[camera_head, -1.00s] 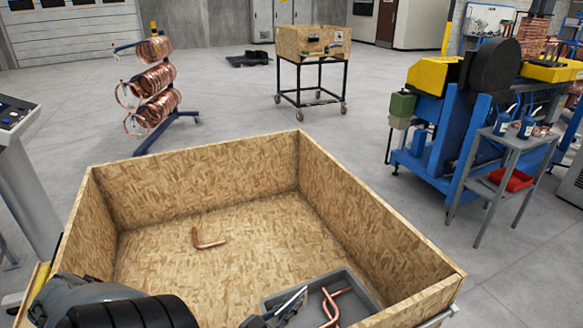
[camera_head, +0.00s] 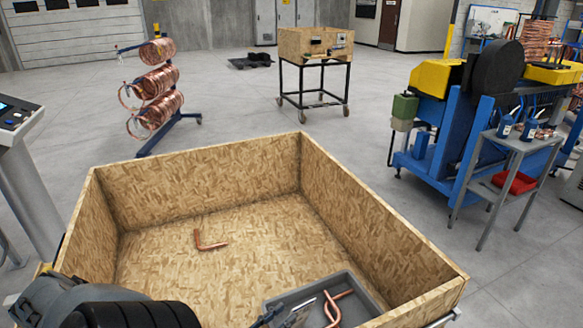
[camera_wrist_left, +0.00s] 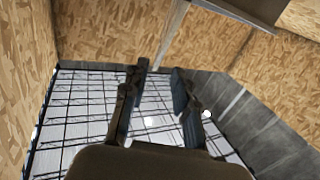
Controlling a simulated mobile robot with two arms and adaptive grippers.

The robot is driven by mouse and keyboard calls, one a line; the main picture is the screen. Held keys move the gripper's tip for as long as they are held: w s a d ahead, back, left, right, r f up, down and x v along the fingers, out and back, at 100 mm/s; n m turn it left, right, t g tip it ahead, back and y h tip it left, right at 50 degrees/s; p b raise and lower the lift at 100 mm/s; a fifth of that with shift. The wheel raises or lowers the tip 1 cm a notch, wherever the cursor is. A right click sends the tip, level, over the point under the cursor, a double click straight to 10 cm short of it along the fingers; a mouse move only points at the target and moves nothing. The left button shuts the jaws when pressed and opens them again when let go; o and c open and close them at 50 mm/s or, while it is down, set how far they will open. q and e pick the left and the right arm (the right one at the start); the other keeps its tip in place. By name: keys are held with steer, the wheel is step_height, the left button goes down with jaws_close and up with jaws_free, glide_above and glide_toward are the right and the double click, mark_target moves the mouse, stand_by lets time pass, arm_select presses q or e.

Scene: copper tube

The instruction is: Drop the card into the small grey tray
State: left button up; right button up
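The small grey tray (camera_head: 356,290) sits in the front right of the large chipboard crate, partly cut off by the bottom edge. A bent copper tube (camera_head: 343,294) lies in it. My left gripper (camera_head: 280,317) is at the tray's left side, only its fingertips showing. A pale flat piece (camera_head: 300,316) is beside them; I cannot tell whether it is the card. In the left wrist view the fingers (camera_wrist_left: 159,72) stand apart with a clear gap. A pale strip (camera_wrist_left: 173,35) shows beyond the fingertips, not clearly touching them. My right gripper is not in view.
The chipboard crate (camera_head: 385,235) has high walls around the tray. Another bent copper tube (camera_head: 209,243) lies on its floor, with free room around it. Behind are a copper coil rack (camera_head: 160,85), a wheeled crate stand (camera_head: 313,75) and a blue machine (camera_head: 450,130).

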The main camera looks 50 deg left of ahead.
arm_select(q)
steer(key=s, duration=0.7)
steer(key=shift+s+d, duration=0.35)
steer(key=shift+d, duration=0.05)
steer(key=shift+w, duration=0.15)
